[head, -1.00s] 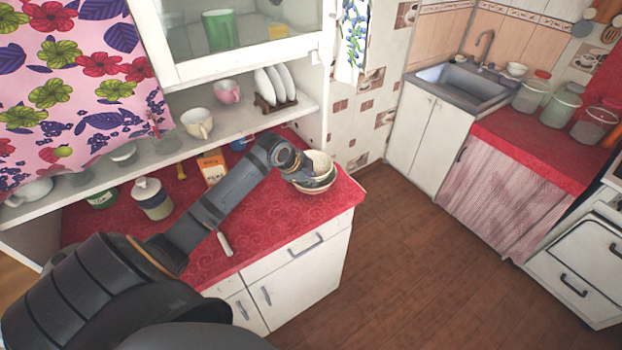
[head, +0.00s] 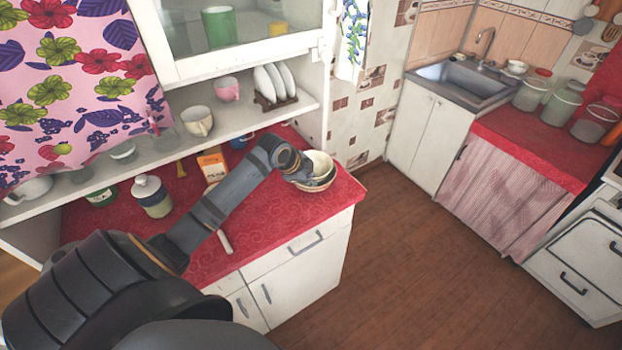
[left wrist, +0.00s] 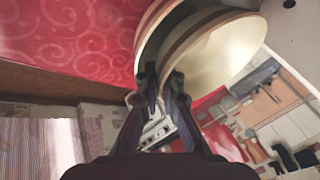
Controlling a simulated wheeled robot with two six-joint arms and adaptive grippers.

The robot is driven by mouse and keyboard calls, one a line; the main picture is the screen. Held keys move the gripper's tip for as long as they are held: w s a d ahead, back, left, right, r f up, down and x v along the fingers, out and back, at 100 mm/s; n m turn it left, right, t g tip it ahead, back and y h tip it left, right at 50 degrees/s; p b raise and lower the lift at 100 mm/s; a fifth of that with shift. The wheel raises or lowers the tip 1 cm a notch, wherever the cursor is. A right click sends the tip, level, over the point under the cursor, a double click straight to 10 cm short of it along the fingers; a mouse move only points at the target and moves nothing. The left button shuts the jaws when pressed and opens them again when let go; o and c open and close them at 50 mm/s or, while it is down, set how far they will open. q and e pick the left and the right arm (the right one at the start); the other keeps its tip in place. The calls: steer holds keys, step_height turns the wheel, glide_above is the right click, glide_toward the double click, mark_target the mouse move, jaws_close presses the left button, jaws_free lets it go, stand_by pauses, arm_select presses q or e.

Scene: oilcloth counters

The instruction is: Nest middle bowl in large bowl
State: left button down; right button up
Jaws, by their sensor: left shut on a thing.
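The middle bowl (head: 322,163), cream inside, is at the right end of the red counter. My left gripper (head: 304,180) is shut on its rim at the left side. The large bowl (head: 318,189) is on the counter directly under and around the middle bowl, with only part of its wall showing. In the left wrist view the fingers (left wrist: 163,88) pinch the rim of the middle bowl (left wrist: 225,52), and the large bowl's wall (left wrist: 150,22) curves outside it. Whether the middle bowl rests on the large bowl's bottom is hidden. My right gripper is not in view.
The bowls are near the counter's (head: 270,215) right edge, with the floor beyond. A white-handled utensil (head: 225,242), a lidded jar (head: 152,196) and an orange box (head: 211,165) are on the counter to the left. A shelf (head: 235,115) with cups and plates overhangs the back.

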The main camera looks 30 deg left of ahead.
arm_select(q)
steer(key=shift+f, duration=0.3)
steer(key=c, duration=1.4)
jaws_free()
steer(key=shift+c, duration=0.2)
steer(key=shift+s, duration=0.1)
steer(key=v, duration=0.7)
steer(key=shift+r, duration=0.25)
